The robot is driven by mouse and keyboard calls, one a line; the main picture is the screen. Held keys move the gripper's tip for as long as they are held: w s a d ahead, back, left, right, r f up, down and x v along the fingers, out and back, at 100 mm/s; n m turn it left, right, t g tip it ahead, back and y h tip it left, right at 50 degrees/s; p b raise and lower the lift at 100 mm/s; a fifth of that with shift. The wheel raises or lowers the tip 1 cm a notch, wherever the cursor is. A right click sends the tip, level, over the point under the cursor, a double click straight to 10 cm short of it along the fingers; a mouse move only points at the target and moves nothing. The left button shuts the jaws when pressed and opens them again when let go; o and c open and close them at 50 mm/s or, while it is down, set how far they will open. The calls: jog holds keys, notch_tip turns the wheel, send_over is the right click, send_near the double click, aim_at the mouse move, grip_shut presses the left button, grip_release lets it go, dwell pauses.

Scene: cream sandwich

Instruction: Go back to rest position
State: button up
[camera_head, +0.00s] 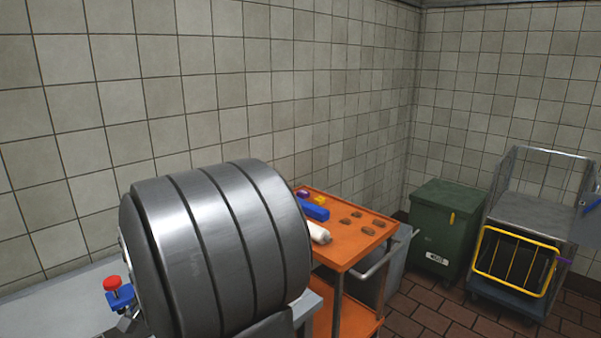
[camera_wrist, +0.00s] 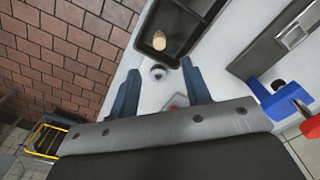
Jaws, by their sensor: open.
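My gripper (camera_wrist: 158,86) shows in the wrist view with its two blue-grey fingers apart. Nothing is held between them. They point over a white counter (camera_wrist: 215,95). A small round pale item with a dark rim (camera_wrist: 157,74) and a partly hidden red item (camera_wrist: 178,100) show between the fingers. I cannot tell what either is. A dark tray (camera_wrist: 207,17) lies beyond the fingertips, with a tan rounded piece (camera_wrist: 159,40) in its near end. I cannot make out my gripper clearly in the head view.
A large ribbed metal drum (camera_head: 215,250) fills the head view's front. A blue fitting with a red knob (camera_head: 116,293) is left of it. An orange cart (camera_head: 350,250) holds several small items. A green bin (camera_head: 440,225) and a wire trolley (camera_head: 540,190) stand right.

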notch_tip(320, 180, down, 9)
jog(key=shift+f, duration=0.15)
notch_tip(320, 180, up, 5)
jog(key=shift+r, duration=0.2)
jog(key=w+d+f, duration=0.1)
jog(key=w+d, duration=0.2)
jog(key=w+d+f, duration=0.1)
jog(key=w+d, duration=0.3)
jog(key=w+d+f, duration=0.1)
jog(key=w+d, duration=0.2)
jog(key=d, duration=0.1)
jog(key=shift+w+d, duration=0.25)
jog(key=shift+w, duration=0.1)
jog(key=w+d+f, duration=0.2)
jog(key=w+d, duration=0.1)
jog(key=d, duration=0.4)
jog(key=w+d+f, duration=0.2)
jog(key=w+d, duration=0.1)
jog(key=d, duration=0.5)
jog(key=w+a+r+n, duration=0.5)
jog(key=a+n, duration=0.2)
jog(key=shift+w+r+n, duration=0.3)
jog(key=shift+r+n, duration=0.1)
